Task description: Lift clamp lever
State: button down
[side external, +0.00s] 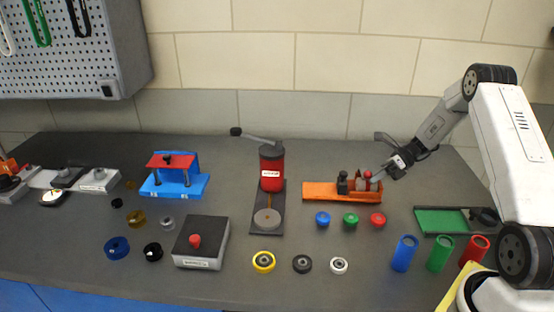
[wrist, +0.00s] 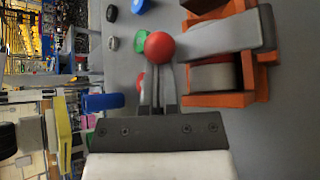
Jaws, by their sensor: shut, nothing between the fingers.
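The orange clamp fixture (side external: 318,190) lies on the bench right of centre; it also shows at the upper right of the wrist view (wrist: 255,88). A grey bar, seemingly the clamp lever (wrist: 225,38), runs across it, with a red ball knob (wrist: 159,45) at its left end. My gripper (side external: 381,177) is low at the right end of the fixture. In the wrist view its fingers (wrist: 158,100) are shut and empty, with the tips right by the knob. I cannot tell whether they touch it. The lever is hard to make out in the side view.
Blue (side external: 323,219), green (side external: 351,220) and red (side external: 377,220) caps lie in front of the fixture. Blue (side external: 404,253), green (side external: 440,253) and red (side external: 474,249) cylinders stand nearer. A red press (side external: 271,168) stands left, and a green tray (side external: 440,221) lies right.

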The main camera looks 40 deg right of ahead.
jog(key=shift+w+d+r+m, duration=0.1)
jog(key=shift+w+r+m, duration=0.05)
jog(key=shift+r+m, duration=0.15)
jog(key=shift+w+d+r, duration=0.25)
jog(key=shift+r, duration=0.25)
jog(key=shift+w+d+r, duration=0.2)
jog(key=shift+d+r, duration=0.05)
jog(key=shift+r, duration=0.2)
jog(key=shift+w+d+r, duration=0.45)
jog(key=shift+w+r, duration=0.05)
jog(key=shift+r, duration=0.05)
jog(key=shift+w+d+r, duration=0.35)
jog(key=shift+w+d, duration=0.2)
jog(key=shift+d, duration=0.05)
jog(key=shift+w+d+r, duration=0.1)
jog(key=shift+w+d, duration=0.9)
jog(key=shift+d+r, duration=0.1)
jog(key=v, duration=0.7)
jog(key=shift+d+y, duration=0.2)
jog(key=shift+y, duration=0.2)
